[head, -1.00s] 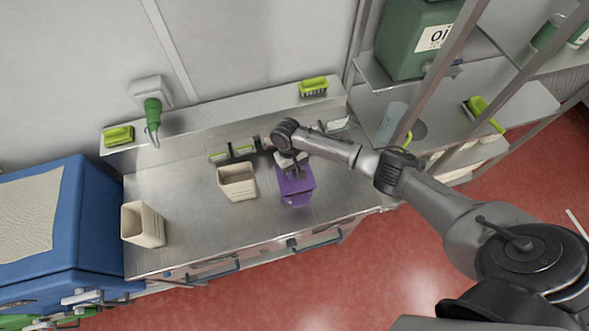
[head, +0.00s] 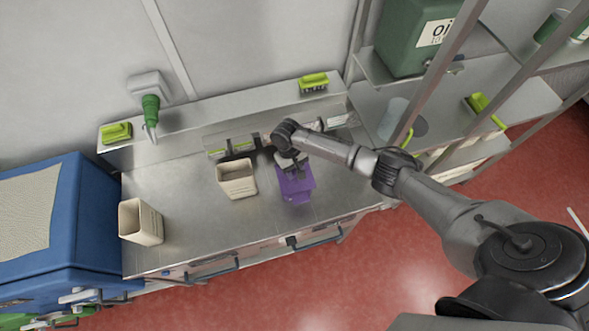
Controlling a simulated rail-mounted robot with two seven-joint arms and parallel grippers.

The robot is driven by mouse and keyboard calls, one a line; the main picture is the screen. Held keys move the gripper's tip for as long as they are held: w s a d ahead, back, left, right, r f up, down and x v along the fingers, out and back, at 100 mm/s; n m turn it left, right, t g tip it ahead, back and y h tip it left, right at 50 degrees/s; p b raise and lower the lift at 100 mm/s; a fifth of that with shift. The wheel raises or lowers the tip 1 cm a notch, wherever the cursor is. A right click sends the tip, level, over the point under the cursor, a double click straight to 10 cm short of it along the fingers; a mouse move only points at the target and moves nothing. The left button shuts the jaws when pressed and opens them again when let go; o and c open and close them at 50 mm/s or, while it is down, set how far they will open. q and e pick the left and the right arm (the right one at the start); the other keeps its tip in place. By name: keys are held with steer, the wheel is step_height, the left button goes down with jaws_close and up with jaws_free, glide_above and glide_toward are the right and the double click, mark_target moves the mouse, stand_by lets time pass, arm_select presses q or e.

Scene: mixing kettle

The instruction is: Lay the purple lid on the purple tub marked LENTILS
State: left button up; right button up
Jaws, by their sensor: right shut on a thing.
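A purple lid (head: 297,184) is at the top of the purple shape on the steel counter, under my right gripper (head: 293,172). My right gripper is shut on the lid, with its wrist above and behind it. Part of the purple tub (head: 299,200) shows just below the lid's front edge. The lid hides the tub's opening, and I cannot tell whether lid and tub touch. The LENTILS marking is not readable here. My left gripper is not in view.
A cream open tub (head: 237,187) stands just left of the purple tub, and another (head: 141,229) near the counter's left end. Green brushes (head: 314,81) sit on the back ledge. A blue container (head: 85,215) stands at left; rack posts rise at right. The counter between the cream tubs is clear.

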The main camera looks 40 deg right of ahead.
steer(key=shift+f, duration=0.15)
stand_by(0.6)
steer(key=o, duration=1.5)
steer(key=shift+p+v, duration=1)
steer(key=shift+v, duration=0.2)
steer(key=shift+p+v, duration=1.85)
steer(key=shift+v, duration=0.5)
